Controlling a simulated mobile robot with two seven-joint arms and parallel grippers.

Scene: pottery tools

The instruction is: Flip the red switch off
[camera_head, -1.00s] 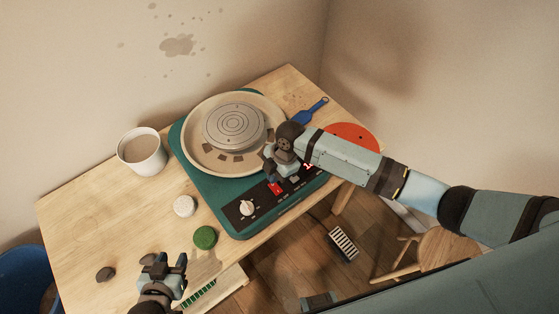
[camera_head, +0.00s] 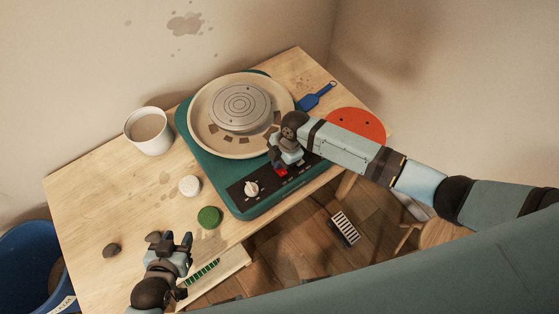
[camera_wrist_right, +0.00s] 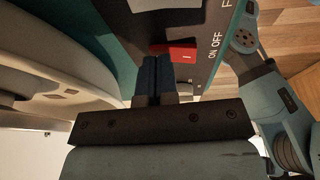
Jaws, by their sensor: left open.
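The red switch (camera_head: 281,172) sits on the black front panel of the green pottery wheel, partly hidden by my right gripper. In the right wrist view the red switch (camera_wrist_right: 182,52) lies just beyond the fingertips, beside the printed words ON and OFF; I cannot tell which way it is set. My right gripper (camera_head: 281,163) is over the panel. In the right wrist view its fingers (camera_wrist_right: 157,62) are together with nothing between them, very near or touching the switch's edge. My left gripper (camera_head: 180,244) is open and empty at the table's front edge.
The wheel's round tray (camera_head: 204,129) is behind the switch. A white knob (camera_head: 251,188) is left of it on the panel. A cup (camera_head: 148,132), white disc (camera_head: 190,185), green sponge (camera_head: 209,217), blue tool (camera_head: 317,96) and red disc (camera_head: 357,124) lie around.

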